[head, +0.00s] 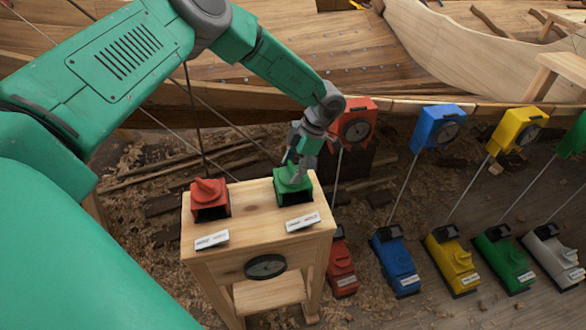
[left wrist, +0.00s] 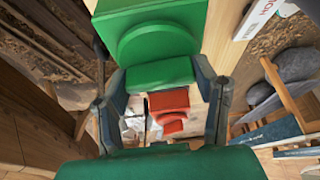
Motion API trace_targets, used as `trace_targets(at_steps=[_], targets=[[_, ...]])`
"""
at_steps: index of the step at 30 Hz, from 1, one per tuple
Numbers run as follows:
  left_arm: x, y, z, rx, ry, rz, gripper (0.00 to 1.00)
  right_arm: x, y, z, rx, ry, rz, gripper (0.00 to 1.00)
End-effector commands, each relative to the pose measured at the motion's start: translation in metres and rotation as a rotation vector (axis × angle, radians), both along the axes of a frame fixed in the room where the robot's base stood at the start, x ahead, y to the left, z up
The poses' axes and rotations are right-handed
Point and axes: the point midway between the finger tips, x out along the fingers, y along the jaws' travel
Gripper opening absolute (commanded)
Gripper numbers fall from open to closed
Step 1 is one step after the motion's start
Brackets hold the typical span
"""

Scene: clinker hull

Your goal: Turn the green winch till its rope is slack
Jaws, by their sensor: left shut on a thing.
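The green winch (head: 293,187) sits on the right part of a small wooden stand's top (head: 250,205), with a white label in front of it. My left gripper (head: 299,166) reaches down onto its top from above. In the left wrist view the winch's round green drum (left wrist: 158,42) is at the top, and its green handle (left wrist: 160,74) lies between my two fingers (left wrist: 160,90), which are shut on it. A thin rope runs up and left from near the winch and looks straight; its tension is hard to judge. My right gripper is not in view.
A red winch (head: 209,198) stands on the left of the same stand. A dark oval dial (head: 265,267) is on its front. Blue (head: 397,262), yellow and another green winch (head: 504,259) stand on the floor at right, with cords to gauges (head: 438,128) above. The wooden hull (head: 330,65) lies behind.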

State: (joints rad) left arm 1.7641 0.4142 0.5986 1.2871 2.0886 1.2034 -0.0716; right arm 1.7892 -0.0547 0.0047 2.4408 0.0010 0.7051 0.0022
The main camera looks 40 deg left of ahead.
Motion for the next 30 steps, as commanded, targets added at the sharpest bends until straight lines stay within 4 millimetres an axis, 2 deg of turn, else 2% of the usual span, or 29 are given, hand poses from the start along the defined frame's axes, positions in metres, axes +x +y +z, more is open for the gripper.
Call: trace_targets(at_steps=[13, 14, 15, 16, 25, 30], targets=[[0.003, 0.001, 0.002, 0.002, -0.01, 0.013, 0.25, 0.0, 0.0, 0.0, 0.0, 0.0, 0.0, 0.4], [0.004, 0.001, 0.002, 0.002, -0.01, 0.013, 0.58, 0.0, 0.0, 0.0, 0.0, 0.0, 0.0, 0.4], [0.004, 0.001, 0.002, 0.002, -0.01, 0.013, 0.72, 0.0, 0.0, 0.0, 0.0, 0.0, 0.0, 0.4], [0.003, 0.001, 0.002, 0.002, -0.01, 0.012, 0.76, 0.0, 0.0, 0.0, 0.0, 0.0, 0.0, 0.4], [0.001, 0.0, 0.002, 0.001, -0.005, 0.011, 0.76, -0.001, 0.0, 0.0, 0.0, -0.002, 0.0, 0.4], [0.007, -0.003, 0.016, -0.001, -0.007, 0.011, 0.76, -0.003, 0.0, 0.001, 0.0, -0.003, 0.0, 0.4]])
